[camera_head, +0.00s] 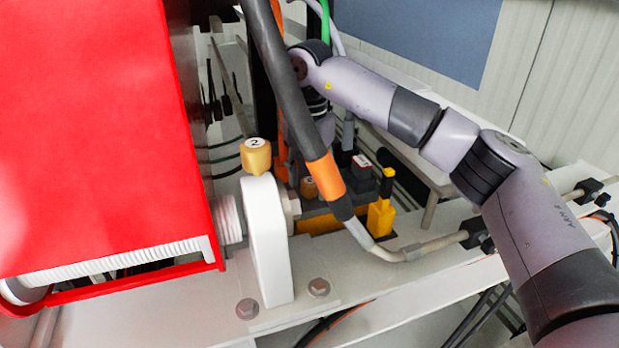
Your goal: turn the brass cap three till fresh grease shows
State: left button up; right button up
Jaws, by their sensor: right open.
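A brass cap marked 2 (257,157) sits on top of a white upright bearing block (268,240) near the middle of the view. A second, smaller brass cap (309,187) shows farther back, partly behind the hose; I cannot read its number. No cap marked 3 can be made out for certain. My right arm comes in from the right, and its wrist bends down at the top middle. My right gripper (314,145) hangs above the farther cap, open, mostly hidden by the hose. I cannot tell whether it touches the cap. My left gripper is out of view.
A big red guard (95,140) fills the left. A thick black hose with an orange band (325,175) crosses in front of my right gripper. A yellow-and-black item (381,212) and a dark red-faced block (361,170) stand to its right. A pale beam (440,285) runs below.

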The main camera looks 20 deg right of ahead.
aim_at(309, 180)
notch_tip(309, 180, up, 12)
dwell(0.5)
jog(key=shift+a, duration=0.1)
